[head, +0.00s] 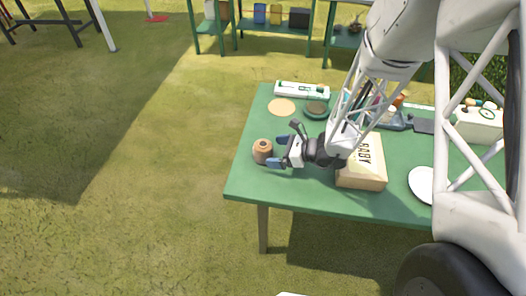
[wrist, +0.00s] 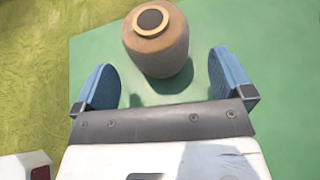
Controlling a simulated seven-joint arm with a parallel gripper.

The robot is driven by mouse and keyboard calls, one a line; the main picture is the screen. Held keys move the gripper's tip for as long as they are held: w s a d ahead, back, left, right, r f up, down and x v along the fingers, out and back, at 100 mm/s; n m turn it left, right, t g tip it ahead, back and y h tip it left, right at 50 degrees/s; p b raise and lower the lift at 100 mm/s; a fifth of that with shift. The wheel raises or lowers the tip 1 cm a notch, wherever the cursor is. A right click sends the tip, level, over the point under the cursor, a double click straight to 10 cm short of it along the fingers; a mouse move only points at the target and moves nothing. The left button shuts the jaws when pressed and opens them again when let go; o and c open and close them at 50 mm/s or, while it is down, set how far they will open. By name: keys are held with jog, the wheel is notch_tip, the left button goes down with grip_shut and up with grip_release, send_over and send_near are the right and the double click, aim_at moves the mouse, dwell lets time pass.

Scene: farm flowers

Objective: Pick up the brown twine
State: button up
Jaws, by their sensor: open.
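The brown twine (head: 262,151) is a small upright spool near the left edge of the green table. In the wrist view the twine (wrist: 158,50) stands just beyond the fingertips, roughly centred between them, with a dark hole in its pale top ring. My gripper (head: 275,152) is open and points left toward the spool. Its two blue fingers (wrist: 163,72) are spread wider than the spool, with nothing held between them. Its wrist part lies to the right of the spool, low over the table.
On the green table (head: 300,195), a wooden box (head: 362,176) with letters sits right of my gripper. A white plate (head: 421,184) is farther right. A dark round dish (head: 316,110), a tan disc (head: 282,106) and a white box (head: 302,90) lie behind. Grass drops away left.

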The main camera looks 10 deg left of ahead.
aim_at(265, 145)
jog(key=shift+x, duration=2.4)
jog(key=shift+s, duration=0.1)
jog(key=c, duration=1)
jog(key=shift+c, duration=0.2)
jog(key=shift+r, duration=0.2)
jog(key=shift+r, duration=0.85)
jog(key=shift+s+r, duration=0.1)
jog(key=shift+r, duration=0.75)
jog(key=s+d, duration=0.2)
jog(key=s, duration=0.2)
jog(key=s+d, duration=0.3)
jog(key=s, duration=0.2)
jog(key=s+d+r, duration=0.1)
jog(key=s+d, duration=0.1)
jog(key=s, duration=0.3)
jog(key=shift+d+r, duration=0.1)
jog(key=shift+d, duration=0.15)
